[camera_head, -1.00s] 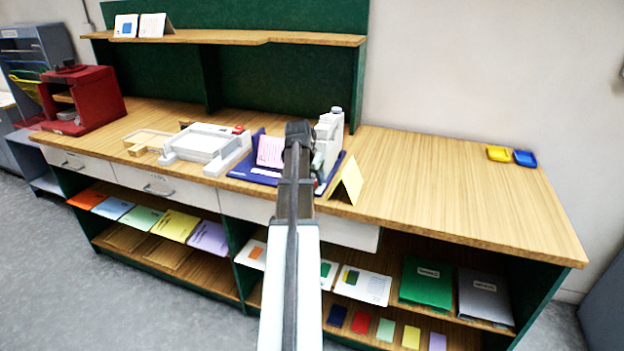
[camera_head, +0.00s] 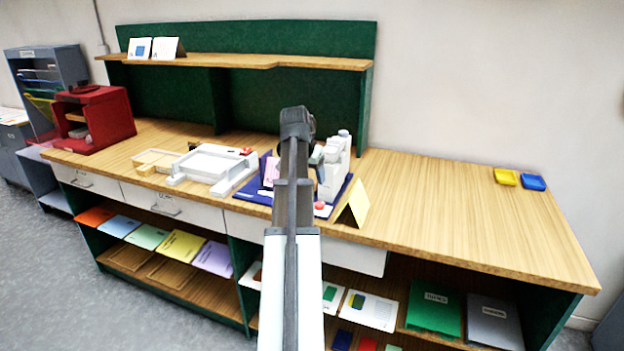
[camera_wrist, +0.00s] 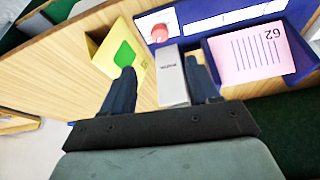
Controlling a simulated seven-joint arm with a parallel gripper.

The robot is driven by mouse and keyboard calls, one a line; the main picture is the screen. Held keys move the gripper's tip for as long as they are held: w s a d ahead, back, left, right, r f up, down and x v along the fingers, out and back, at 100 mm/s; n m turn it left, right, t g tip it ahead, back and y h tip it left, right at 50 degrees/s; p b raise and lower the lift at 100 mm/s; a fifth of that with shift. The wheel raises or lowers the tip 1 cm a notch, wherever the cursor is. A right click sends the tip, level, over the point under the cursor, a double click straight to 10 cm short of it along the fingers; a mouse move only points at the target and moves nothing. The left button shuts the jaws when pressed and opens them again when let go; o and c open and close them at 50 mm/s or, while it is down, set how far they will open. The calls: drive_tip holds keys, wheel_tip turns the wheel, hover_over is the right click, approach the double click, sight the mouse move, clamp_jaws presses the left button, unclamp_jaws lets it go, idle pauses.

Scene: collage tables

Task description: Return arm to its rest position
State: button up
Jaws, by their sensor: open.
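My arm reaches up the middle of the head view, in front of the wooden table (camera_head: 440,215). My gripper's fingers are not clear there. In the wrist view my gripper (camera_wrist: 163,85) is open, its two dark fingers apart. A light grey labelled block (camera_wrist: 171,75) shows between and beyond the fingers; I cannot tell how far off it is. A folded yellow card with a green patch (camera_wrist: 122,50) stands to the left of the fingers. A pink card marked 62 (camera_wrist: 250,52) in a blue holder is to the right. A red knob (camera_wrist: 159,33) lies beyond.
A blue mat (camera_head: 252,192) carries white equipment (camera_head: 335,165) behind my arm. A white tray device (camera_head: 210,165) and a red cabinet (camera_head: 95,118) stand to the left. Yellow (camera_head: 505,177) and blue (camera_head: 532,182) trays sit far right. The tabletop between is clear.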

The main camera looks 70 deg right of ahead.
idle(0.6)
